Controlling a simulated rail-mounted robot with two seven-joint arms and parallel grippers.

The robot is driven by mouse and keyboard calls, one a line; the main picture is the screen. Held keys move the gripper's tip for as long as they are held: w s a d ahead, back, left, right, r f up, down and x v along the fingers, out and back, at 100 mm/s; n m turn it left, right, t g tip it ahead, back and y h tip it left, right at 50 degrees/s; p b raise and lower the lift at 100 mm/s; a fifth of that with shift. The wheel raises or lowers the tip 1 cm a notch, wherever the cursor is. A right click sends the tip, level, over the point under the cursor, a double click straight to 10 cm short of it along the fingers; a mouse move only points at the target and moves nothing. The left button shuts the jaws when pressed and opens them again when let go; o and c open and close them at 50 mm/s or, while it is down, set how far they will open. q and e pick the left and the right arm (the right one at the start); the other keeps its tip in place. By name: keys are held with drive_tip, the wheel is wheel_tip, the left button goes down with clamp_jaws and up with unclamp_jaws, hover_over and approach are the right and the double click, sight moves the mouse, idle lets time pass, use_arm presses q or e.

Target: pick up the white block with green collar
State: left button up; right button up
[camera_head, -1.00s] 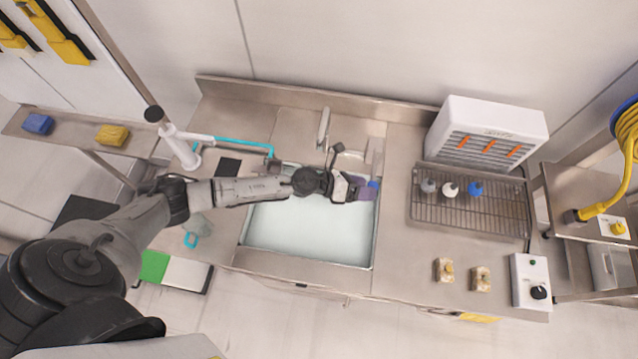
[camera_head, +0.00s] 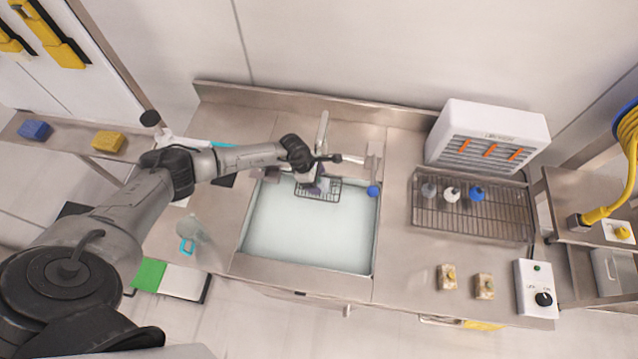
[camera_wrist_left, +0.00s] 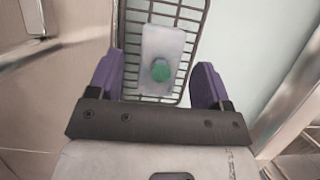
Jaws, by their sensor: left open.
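The white block (camera_wrist_left: 166,45) with its green collar (camera_wrist_left: 160,71) lies in a dark wire basket (camera_wrist_left: 203,22) in the left wrist view. The basket (camera_head: 333,197) hangs at the back of the sink in the head view, partly hidden by my gripper. My left gripper (camera_head: 314,186) is over the basket. Its purple fingers stand open, one to each side of the block in the left wrist view, with gaps between them and the block. Whether the fingertips are level with the block I cannot tell. My right gripper is not in view.
The sink (camera_head: 262,264) holds pale liquid. A faucet (camera_head: 322,128) stands behind it, and a blue knob (camera_head: 374,190) is at its right rim. A rack (camera_head: 430,222) with several small bottles and a white vented unit (camera_head: 445,130) are to the right.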

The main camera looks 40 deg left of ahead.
use_arm(q)
drive_tip(key=shift+x, duration=0.95)
drive_tip(key=shift+c, duration=0.4)
drive_tip(key=c, duration=1)
drive_tip(key=shift+r, duration=0.1)
drive_tip(key=shift+c, duration=0.2)
